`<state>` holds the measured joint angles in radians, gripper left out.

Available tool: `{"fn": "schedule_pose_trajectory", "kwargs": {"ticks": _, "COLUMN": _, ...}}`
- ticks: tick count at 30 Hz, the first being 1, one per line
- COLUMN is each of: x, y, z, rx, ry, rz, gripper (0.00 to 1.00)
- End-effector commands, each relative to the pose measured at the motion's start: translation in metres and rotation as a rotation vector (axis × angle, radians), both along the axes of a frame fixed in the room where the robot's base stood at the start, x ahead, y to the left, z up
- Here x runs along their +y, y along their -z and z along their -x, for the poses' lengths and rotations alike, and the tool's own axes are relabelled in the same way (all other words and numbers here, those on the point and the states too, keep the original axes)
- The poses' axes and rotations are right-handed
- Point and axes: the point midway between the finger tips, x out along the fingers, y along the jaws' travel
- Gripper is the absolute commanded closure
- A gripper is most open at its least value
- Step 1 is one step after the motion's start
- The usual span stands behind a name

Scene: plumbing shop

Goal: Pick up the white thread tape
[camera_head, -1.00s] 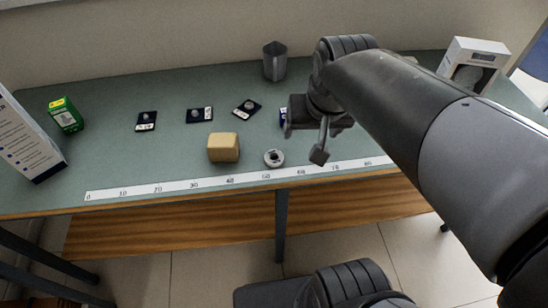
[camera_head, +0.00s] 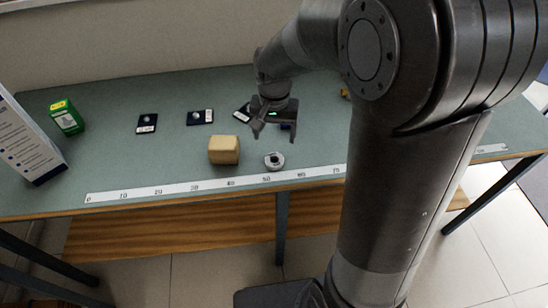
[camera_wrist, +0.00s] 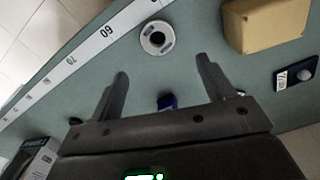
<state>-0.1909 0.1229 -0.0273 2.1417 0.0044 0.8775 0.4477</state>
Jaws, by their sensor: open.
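The white thread tape (camera_head: 275,166) is a small round white roll with a dark centre. It lies flat on the green bench top, just behind the ruler strip. My gripper (camera_head: 274,136) is open and empty, above the bench and a little behind the tape in the head view. In the wrist view the tape (camera_wrist: 148,28) lies beyond the two spread fingertips of my gripper (camera_wrist: 162,70), apart from both. Nothing covers the tape in either view.
A tan block (camera_head: 223,150) sits just left of the tape. A white ruler strip (camera_head: 190,185) runs along the front edge. Several dark cards (camera_head: 147,123) lie behind, one partly under my gripper. A green box (camera_head: 67,118) and a white box (camera_head: 28,145) stand at the left.

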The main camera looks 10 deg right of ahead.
Motion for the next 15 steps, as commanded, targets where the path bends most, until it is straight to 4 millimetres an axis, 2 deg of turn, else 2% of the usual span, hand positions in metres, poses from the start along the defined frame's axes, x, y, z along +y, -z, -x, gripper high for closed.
{"fn": "schedule_pose_trajectory", "kwargs": {"ticks": 3, "x": 0.0, "y": 0.021, "z": 0.001, "rx": 0.004, "ry": 0.0, "rz": 0.001, "gripper": 0.25}}
{"fn": "schedule_pose_trajectory", "kwargs": {"ticks": 11, "x": 0.0, "y": 0.043, "z": 0.003, "rx": 0.002, "ry": -0.001, "rz": 0.0, "gripper": 0.25}}
{"fn": "schedule_pose_trajectory", "kwargs": {"ticks": 15, "x": 0.0, "y": 0.063, "z": 0.007, "rx": 0.003, "ry": -0.001, "rz": 0.001, "gripper": 0.25}}
